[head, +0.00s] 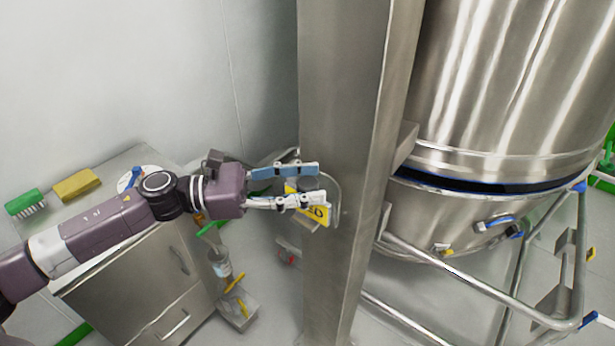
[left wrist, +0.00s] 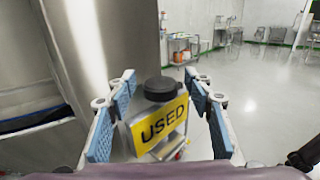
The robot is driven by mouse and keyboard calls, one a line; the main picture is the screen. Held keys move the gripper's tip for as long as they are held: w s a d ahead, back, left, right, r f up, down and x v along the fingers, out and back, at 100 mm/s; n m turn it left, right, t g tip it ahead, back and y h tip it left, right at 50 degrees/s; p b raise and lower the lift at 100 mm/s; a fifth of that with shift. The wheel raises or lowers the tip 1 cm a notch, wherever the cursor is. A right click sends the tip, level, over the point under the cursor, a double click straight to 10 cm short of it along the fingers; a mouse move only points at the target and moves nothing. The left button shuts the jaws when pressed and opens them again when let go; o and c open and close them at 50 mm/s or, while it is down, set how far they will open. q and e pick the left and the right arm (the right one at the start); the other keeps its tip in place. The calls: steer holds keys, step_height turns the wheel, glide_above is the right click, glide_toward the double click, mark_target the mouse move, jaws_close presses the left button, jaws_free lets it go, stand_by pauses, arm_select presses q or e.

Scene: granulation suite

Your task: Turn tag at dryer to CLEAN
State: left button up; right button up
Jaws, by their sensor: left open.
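The tag (left wrist: 160,125) is yellow with the black word USED facing the left wrist camera. A dark round knob (left wrist: 160,88) sits at its top. In the head view the tag (head: 318,212) hangs by the steel column of the dryer (head: 345,120), partly covered by my fingers. My left gripper (head: 318,184) is open, with its blue-padded fingers on either side of the tag. In the left wrist view the left gripper (left wrist: 160,110) shows a finger on each side of the tag; I cannot tell whether either touches it. My right gripper is not in view.
The dryer's large steel bowl (head: 485,215) and its tubular frame (head: 480,290) stand right of the column. A steel cabinet (head: 150,275) with a green brush (head: 25,202) and a yellow sponge (head: 76,185) on top is at left. Open floor (left wrist: 260,85) shows in the left wrist view.

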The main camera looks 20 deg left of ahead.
arm_select(q)
steer(key=shift+d, duration=0.1)
steer(key=shift+c, duration=0.2)
steer(key=c, duration=1.1)
